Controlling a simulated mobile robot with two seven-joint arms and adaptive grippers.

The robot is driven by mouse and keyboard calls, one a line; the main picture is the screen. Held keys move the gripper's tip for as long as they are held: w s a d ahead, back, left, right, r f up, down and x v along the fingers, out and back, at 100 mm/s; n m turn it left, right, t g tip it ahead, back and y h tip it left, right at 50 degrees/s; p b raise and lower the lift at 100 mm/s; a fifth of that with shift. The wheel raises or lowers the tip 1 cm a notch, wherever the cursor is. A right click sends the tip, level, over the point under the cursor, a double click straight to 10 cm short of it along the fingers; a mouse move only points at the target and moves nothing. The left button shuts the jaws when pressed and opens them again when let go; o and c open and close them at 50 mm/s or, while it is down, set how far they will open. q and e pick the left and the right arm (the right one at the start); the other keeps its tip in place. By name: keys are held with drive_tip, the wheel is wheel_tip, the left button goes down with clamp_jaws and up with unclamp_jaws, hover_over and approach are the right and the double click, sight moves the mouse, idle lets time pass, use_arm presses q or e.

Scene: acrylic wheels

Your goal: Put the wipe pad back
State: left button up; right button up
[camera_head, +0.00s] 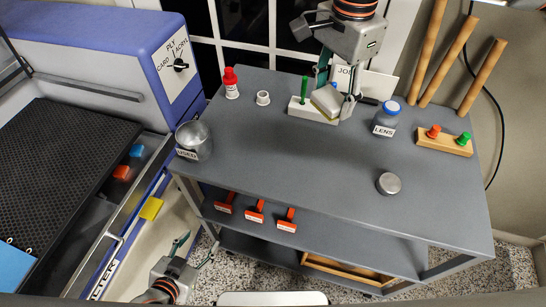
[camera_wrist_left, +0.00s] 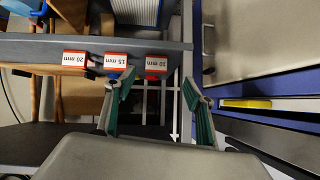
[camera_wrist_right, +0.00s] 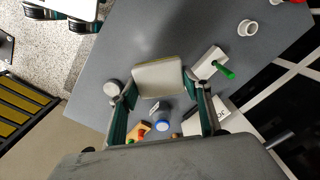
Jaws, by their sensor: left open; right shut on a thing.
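The wipe pad (camera_head: 327,101), a pale beige-grey square with a yellowish edge, is held by my right gripper (camera_head: 334,86) above the back of the grey table. It also shows between the fingertips in the right wrist view (camera_wrist_right: 159,78). In the head view it overlaps the right end of a white block (camera_head: 301,110) with a green peg (camera_head: 304,88); the right wrist view shows the pad beside that block. I cannot tell its exact height. My left gripper (camera_head: 195,250) is open and empty, low in front of the table's left end; its fingers show in the left wrist view (camera_wrist_left: 158,88).
On the grey table (camera_head: 300,160) stand a USED jar (camera_head: 193,141), red bottle (camera_head: 231,84), white ring (camera_head: 263,98), LENS jar (camera_head: 385,119), metal tin (camera_head: 388,183) and wooden knob block (camera_head: 445,144). Red-handled tools (camera_head: 256,212) lie below. A blue-grey machine (camera_head: 110,60) is left.

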drive_tip(key=s+a+r+m+b, duration=0.1)
drive_tip(key=a+r+m+b, duration=0.25)
drive_tip(key=a+m, duration=0.7)
drive_tip(key=b, duration=0.1)
hover_over(273, 158)
drive_tip(key=shift+n, duration=0.25)
wheel_tip(273, 158, down, 14)
drive_tip(key=shift+f, duration=0.6)
wheel_tip(273, 158, down, 4)
drive_tip(key=shift+f+b, duration=0.1)
drive_tip(key=shift+b, duration=0.35)
drive_tip(key=o, duration=1)
use_arm(q)
drive_tip(key=f, duration=0.3)
drive_tip(key=shift+w+a+f, duration=0.25)
drive_tip(key=shift+a, duration=0.1)
drive_tip(key=shift+s, duration=0.15)
